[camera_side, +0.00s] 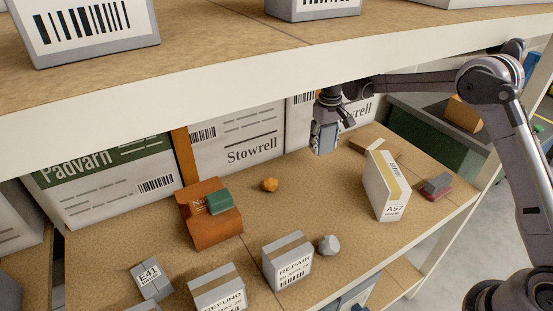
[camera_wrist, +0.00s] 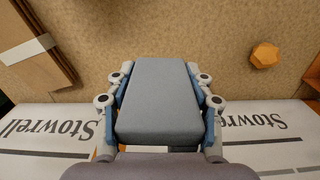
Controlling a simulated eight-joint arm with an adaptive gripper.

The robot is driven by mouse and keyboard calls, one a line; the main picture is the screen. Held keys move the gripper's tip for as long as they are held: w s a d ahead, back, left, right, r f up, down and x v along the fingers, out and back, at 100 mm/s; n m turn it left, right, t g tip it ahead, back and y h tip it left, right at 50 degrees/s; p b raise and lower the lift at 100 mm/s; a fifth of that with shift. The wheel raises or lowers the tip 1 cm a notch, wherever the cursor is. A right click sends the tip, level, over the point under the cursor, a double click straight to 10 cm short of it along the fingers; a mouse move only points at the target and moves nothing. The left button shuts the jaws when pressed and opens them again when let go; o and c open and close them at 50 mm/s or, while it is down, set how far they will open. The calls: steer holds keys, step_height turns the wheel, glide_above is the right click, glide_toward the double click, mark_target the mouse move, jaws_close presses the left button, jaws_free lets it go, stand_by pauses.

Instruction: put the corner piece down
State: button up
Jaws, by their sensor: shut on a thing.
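My gripper (camera_side: 325,130) is just under the front edge of the upper shelf, above the back part of the lower shelf board. It is shut on a smooth grey block, which I take to be the corner piece (camera_wrist: 158,100). In the wrist view the fingers of my gripper (camera_wrist: 160,80) press its left and right sides. In the side view the corner piece (camera_side: 323,139) hangs clear of the board, with a visible gap below it. Its far side and underside are hidden.
The board (camera_side: 310,200) below is fairly clear. An orange lump (camera_side: 270,184) lies left, near a brown box (camera_side: 214,230) with a green block (camera_side: 220,201) on it. The A57 box (camera_side: 385,190) stands right. Stowrell boxes (camera_side: 240,130) line the back. The upper shelf (camera_side: 250,85) hangs close overhead.

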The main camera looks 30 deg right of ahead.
mark_target(311, 177)
steer(key=a, duration=0.3)
steer(key=shift+a+f+n, duration=0.15)
steer(key=shift+a+n, duration=0.15)
steer(key=shift+a, duration=0.1)
steer(key=shift+a+f, duration=0.1)
steer(key=shift+f, duration=3.85)
steer(key=shift+f, duration=0.15)
steer(key=o, duration=0.8)
steer(key=shift+c, duration=0.2)
step_height(311, 177, up, 8)
steer(key=shift+f, duration=0.1)
